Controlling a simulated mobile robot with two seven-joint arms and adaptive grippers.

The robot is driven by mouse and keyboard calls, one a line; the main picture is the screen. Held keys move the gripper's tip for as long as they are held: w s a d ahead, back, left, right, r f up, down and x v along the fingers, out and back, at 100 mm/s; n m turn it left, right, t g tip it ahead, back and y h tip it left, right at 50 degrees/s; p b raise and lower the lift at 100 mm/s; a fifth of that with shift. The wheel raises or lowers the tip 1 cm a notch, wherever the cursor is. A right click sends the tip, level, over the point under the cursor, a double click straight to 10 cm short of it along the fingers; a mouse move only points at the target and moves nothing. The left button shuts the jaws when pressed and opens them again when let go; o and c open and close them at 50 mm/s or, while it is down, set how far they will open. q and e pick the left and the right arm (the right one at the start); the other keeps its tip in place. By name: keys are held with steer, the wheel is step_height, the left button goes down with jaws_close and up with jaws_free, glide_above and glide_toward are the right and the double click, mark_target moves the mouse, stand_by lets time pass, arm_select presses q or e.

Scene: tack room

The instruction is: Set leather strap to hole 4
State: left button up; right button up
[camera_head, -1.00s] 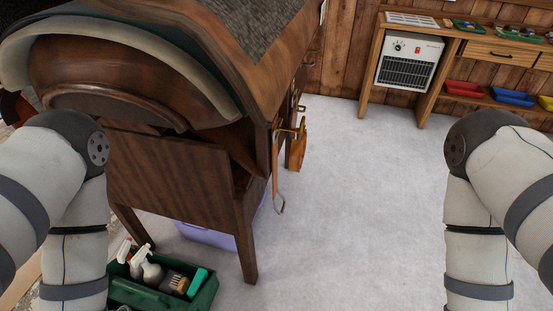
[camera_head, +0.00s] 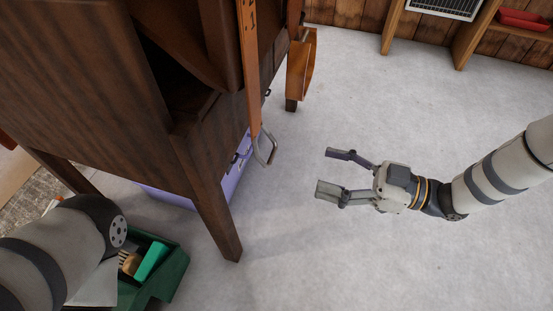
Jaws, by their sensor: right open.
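A tan leather strap (camera_head: 251,75) hangs down the right side of the dark wooden saddle stand. Dark marks that look like numbers show near its upper end; I cannot make out which hole is in use. A metal stirrup-like loop (camera_head: 267,150) hangs at its lower end. My right gripper (camera_head: 334,171) is open and empty, its fingers pointing left toward the loop, with a clear gap between them. My left arm shows at the lower left, but its gripper is out of view.
The dark wooden stand (camera_head: 193,165) fills the upper left, one leg reaching the floor. A purple box (camera_head: 170,196) sits beneath it. A green grooming tote (camera_head: 172,275) stands at the lower left. A wider tan leather piece (camera_head: 302,65) hangs behind the strap. Grey floor on the right is open.

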mark_target(271, 155)
arm_select(q)
steer(key=shift+b+x, duration=0.7)
steer(key=shift+x, duration=0.05)
arm_select(e)
steer(key=x, duration=1.2)
steer(key=shift+s+a+r, duration=0.1)
steer(key=shift+s+r, duration=0.15)
steer(key=shift+r, duration=0.1)
arm_select(q)
steer(key=shift+w+f, duration=0.1)
arm_select(e)
steer(key=shift+f, duration=0.1)
steer(key=c, duration=1.4)
arm_select(q)
steer(key=shift+s+a+f+g+b, duration=0.1)
steer(key=shift+s+f+g+b, duration=0.35)
steer(key=shift+b, duration=0.3)
arm_select(e)
step_height(271, 155, down, 3)
arm_select(q)
steer(key=shift+w, duration=0.1)
arm_select(e)
steer(key=o, duration=1.4)
